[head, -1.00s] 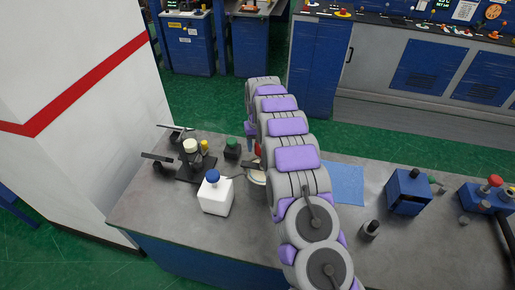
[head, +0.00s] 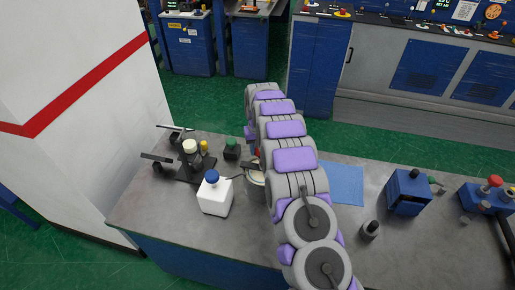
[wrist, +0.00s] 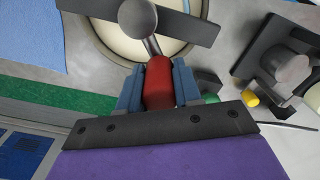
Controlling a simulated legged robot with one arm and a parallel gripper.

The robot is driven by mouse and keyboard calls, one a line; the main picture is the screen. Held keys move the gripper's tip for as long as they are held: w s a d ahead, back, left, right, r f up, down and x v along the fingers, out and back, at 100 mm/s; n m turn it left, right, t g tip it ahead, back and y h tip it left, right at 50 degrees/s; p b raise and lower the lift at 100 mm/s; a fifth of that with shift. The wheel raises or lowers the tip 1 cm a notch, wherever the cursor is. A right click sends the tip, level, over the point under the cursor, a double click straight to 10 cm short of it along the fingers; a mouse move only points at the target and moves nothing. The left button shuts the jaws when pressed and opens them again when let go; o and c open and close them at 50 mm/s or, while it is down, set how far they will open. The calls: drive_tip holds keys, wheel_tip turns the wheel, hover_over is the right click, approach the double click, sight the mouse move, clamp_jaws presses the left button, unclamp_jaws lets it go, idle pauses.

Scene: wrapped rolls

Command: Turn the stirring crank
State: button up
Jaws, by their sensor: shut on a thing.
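The stirring crank has a red handle (wrist: 158,82) and a grey metal arm (wrist: 140,20), which reaches over a pale round bowl (wrist: 105,35) in the wrist view. A dark bar (wrist: 190,25) spans the bowl. My gripper (wrist: 158,85) is shut on the red handle, with a blue-grey finger on each side. In the head view the bowl (head: 254,178) stands on the bench, partly hidden by my arm. Only a little red of the handle shows there, and the gripper's fingers are hidden.
A white bottle with a blue cap (head: 214,194) stands close left of the bowl. A green-capped dark jar (head: 232,150) and a black stand (head: 190,165) are behind it. A blue mat (head: 343,184) and a blue box (head: 408,192) lie right of my arm.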

clamp_jaws()
